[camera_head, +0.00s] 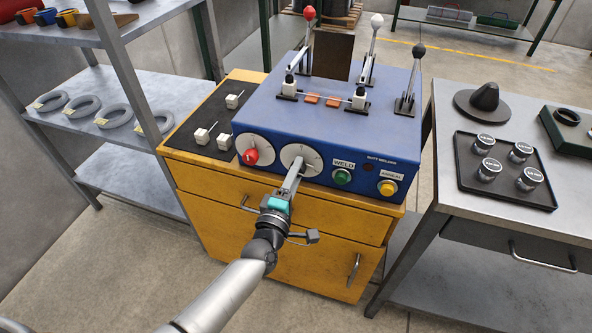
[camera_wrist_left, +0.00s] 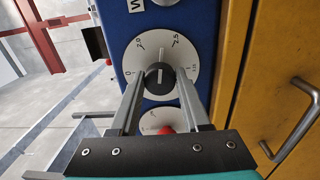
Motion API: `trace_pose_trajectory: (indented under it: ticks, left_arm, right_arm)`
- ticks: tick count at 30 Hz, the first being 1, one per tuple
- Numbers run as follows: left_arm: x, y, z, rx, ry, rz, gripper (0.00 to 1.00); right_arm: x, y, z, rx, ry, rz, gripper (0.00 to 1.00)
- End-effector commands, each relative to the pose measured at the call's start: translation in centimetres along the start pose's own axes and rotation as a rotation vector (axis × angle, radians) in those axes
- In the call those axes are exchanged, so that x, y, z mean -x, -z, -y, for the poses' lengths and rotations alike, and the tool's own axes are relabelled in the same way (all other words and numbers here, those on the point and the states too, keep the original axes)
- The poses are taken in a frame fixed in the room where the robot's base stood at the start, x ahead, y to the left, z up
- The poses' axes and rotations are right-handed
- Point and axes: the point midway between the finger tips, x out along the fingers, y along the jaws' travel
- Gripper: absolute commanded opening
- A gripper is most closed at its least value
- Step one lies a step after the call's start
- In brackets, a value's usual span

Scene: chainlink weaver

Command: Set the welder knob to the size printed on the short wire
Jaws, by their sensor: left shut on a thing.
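The blue butt welder (camera_head: 260,105) stands on a yellow cabinet. Its front has a white dial (camera_head: 301,160) with a black knob, which shows in the wrist view (camera_wrist_left: 159,78). My left gripper (camera_head: 297,171) reaches this dial from the front; in the wrist view its fingertips (camera_wrist_left: 160,80) are shut on the knob's two sides. The knob's white line lies upright in that view, between the dial's printed marks 2.0 and 2.5 in direction. A second dial with a red knob (camera_head: 251,156) is beside it. I cannot identify the short wire or read its size. My right gripper is not in view.
Green WELD (camera_head: 342,177) and yellow ANNEAL (camera_head: 387,188) buttons are right of the dial. Levers rise from the welder's top. A black tray (camera_head: 507,201) with several labelled canisters is on the right bench. Wire coils (camera_head: 115,115) lie on the left shelf.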

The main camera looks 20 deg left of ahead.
Motion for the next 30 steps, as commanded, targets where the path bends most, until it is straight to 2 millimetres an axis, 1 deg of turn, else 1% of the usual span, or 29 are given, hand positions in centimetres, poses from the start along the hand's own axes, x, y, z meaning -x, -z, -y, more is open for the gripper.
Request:
trace_pose_trajectory:
  ticks: [6,13,21,30]
  left_arm:
    - [0.0,0.0,-0.1,-0.165,0.0,0.005,0.0]
    - [0.0,0.0,-0.1,-0.285,0.0,0.011,0.0]
    - [0.0,0.0,0.0,-0.347,0.001,0.014,0.0]
    - [0.0,0.0,0.0,-0.354,0.001,0.014,0.0]
  right_arm:
    - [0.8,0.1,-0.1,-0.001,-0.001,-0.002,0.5]
    - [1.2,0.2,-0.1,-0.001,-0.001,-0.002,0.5]
    - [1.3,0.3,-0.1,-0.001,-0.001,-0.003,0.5]
    - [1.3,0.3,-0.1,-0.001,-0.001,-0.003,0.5]
